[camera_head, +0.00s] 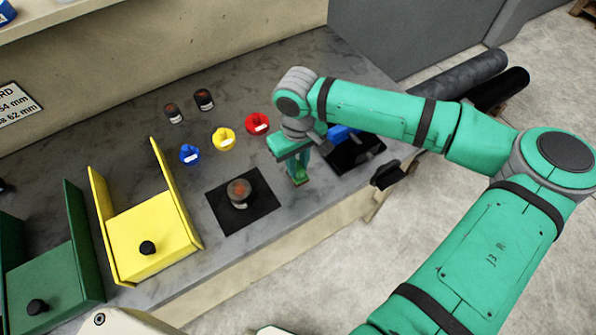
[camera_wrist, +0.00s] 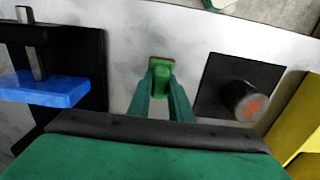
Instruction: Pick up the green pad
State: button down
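The green pad (camera_wrist: 161,66) is a small green piece with a reddish-brown edge, seen between my fingertips in the wrist view. In the head view the pad (camera_head: 300,174) shows partly, low at the front of the grey marbled bench, mostly covered by my fingers. My gripper (camera_wrist: 161,80) points down, and its two green fingers meet the pad's sides, so it looks shut on it. The gripper (camera_head: 299,168) is between two black mats in the head view. I cannot tell whether the pad touches the bench.
A dark round part with an orange-brown top (camera_head: 239,192) stands on a black mat (camera_head: 262,208). A blue piece with a metal post (camera_wrist: 45,88) is on the other side. Red (camera_head: 257,123), yellow (camera_head: 223,138) and blue (camera_head: 189,154) cups stand behind. A yellow fixture (camera_head: 150,235) is left.

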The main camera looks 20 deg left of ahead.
jog(key=shift+w, duration=0.2)
jog(key=shift+s+d+r, duration=0.1)
jog(key=shift+d+r, duration=0.05)
jog(key=shift+r, duration=0.45)
jog(key=s+r, duration=1.2)
jog(key=s, duration=0.2)
jog(key=shift+s+a, duration=0.15)
jog(key=shift+a, duration=0.3)
